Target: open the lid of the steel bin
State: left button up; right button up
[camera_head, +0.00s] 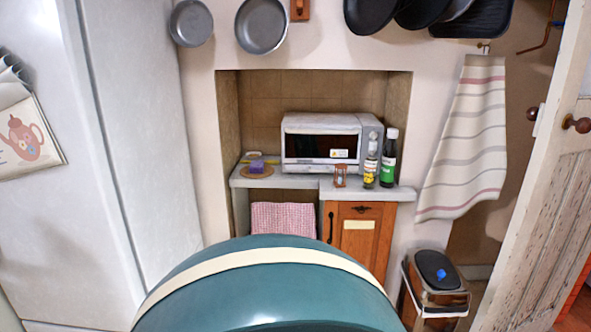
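The steel bin (436,299) stands on the floor at the lower right, between the wooden cupboard and the open door. It has a shiny body, a pale frame around it and a dark rounded lid (432,262). The lid looks closed. A small bright blue spot or object (441,273) shows on the lid; I cannot tell what it is. The bottom of the bin is cut off by the picture edge. Neither of my grippers is in view.
A large teal dome with a cream band fills the bottom middle. A wooden cupboard (362,238) stands left of the bin, under a counter with a microwave (325,143) and bottles. A striped towel (468,140) hangs above the bin. A worn door (545,210) stands at right.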

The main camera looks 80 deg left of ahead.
aim_at(437, 268)
jog(key=u, duration=4.95)
jog(key=z, duration=3.35)
jog(key=i+j, duration=0.3)
jog(key=j, duration=0.15)
jog(key=i+j, duration=0.35)
jog(key=i+j+z, duration=0.1)
jog(key=i+j, duration=0.2)
jog(key=j, duration=0.2)
